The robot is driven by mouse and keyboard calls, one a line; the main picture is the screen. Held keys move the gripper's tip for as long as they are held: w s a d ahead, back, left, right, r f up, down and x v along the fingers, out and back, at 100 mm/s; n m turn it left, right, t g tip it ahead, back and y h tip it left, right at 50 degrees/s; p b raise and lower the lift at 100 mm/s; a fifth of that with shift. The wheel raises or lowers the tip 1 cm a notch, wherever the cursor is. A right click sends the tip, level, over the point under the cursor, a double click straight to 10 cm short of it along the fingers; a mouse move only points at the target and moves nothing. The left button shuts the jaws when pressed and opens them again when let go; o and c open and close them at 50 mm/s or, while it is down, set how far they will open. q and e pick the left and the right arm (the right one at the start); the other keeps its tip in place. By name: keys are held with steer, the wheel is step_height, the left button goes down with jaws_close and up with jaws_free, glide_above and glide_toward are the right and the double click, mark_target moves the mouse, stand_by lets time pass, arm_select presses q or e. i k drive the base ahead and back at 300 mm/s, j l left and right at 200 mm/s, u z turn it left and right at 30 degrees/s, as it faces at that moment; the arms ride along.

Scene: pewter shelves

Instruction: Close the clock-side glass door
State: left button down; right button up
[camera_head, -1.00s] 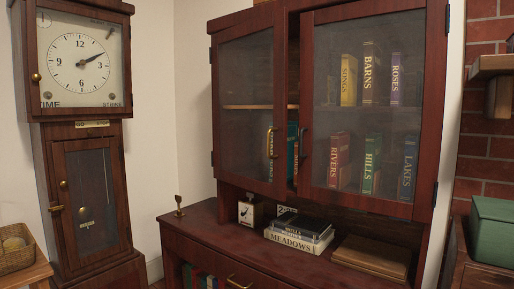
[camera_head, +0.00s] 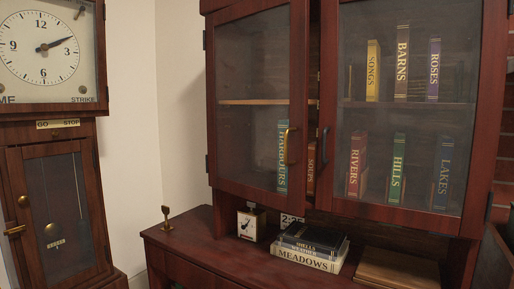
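The clock-side glass door (camera_head: 297,105) is the left door of the dark red wooden cabinet, hinged on its left side. It stands a little ajar. A gap between its right edge and the right glass door (camera_head: 330,110) shows part of a book inside. A vertical brass handle (camera_head: 290,146) sits on the left door's right stile. The right door has a dark handle (camera_head: 324,146) and looks shut. The tall clock (camera_head: 42,48) stands to the left of the cabinet. Neither of my grippers is in view.
The counter (camera_head: 200,245) below the doors holds a small brass figure (camera_head: 167,217), a small white dial box (camera_head: 247,224), stacked books (camera_head: 308,258) and a flat wooden box (camera_head: 397,268). The space in front of the doors looks clear.

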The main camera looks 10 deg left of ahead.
mark_target(293, 203)
steer(key=i+j, duration=0.35)
steer(key=j, duration=0.3)
steer(key=i+j, duration=0.2)
steer(key=j+z, duration=0.05)
steer(key=j, duration=0.05)
